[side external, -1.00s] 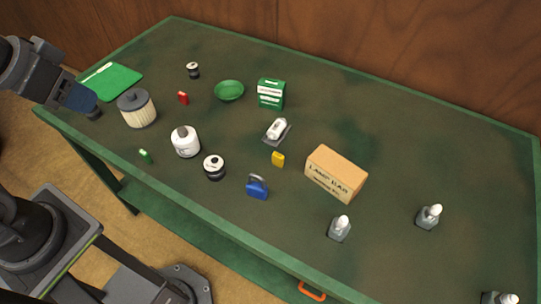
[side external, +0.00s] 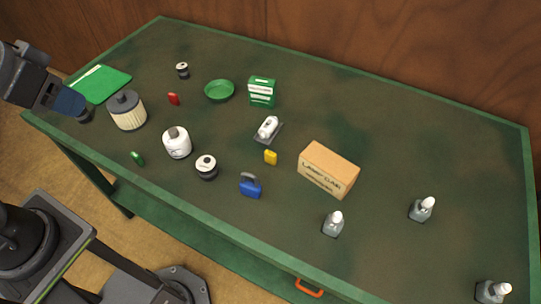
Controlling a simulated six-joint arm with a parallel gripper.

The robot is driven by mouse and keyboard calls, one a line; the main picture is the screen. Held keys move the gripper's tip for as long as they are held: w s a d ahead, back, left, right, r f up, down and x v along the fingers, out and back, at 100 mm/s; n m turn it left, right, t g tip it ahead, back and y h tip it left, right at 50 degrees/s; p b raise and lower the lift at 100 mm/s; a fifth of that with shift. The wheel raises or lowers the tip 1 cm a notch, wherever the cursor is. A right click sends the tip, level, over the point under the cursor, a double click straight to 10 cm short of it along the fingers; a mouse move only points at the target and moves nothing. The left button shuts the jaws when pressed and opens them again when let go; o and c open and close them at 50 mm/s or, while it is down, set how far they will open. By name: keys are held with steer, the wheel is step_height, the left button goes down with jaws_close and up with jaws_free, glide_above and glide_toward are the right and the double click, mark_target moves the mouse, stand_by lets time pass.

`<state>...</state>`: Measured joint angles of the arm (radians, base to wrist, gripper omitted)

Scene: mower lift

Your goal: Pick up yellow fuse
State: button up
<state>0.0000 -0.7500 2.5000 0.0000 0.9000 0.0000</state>
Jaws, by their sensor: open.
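The yellow fuse (side external: 270,158) is a small yellow block on the green table, near the middle of the side view. It stands between a grey-and-white part and a cardboard box, apart from both. My gripper (side external: 84,116) is at the upper left, by the table's left edge, far from the fuse. It is open, with nothing seen in it; its fingers are small and dark here.
A red fuse (side external: 174,99) and a green one (side external: 138,158) lie to the left. A blue padlock-shaped item (side external: 250,187), the cardboard box (side external: 328,170), the grey-and-white part (side external: 267,129) and a black-and-white canister (side external: 206,167) surround the yellow fuse. The table's far right (side external: 460,150) is mostly clear.

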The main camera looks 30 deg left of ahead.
steer(key=shift+o, duration=0.2)
stand_by(0.4)
steer(key=m+g, duration=0.6)
steer(key=m, duration=1.3)
glide_above(272, 154)
step_height(272, 154, down, 16)
steer(key=f, duration=0.7)
steer(key=shift+w+d+f, duration=0.15)
steer(key=shift+d+f, duration=0.05)
steer(key=shift+f, duration=0.2)
steer(key=shift+a+f, duration=0.15)
steer(key=shift+f, duration=1.25)
steer(key=shift+a+f, duration=0.1)
steer(key=shift+f, duration=1.25)
jaws_close()
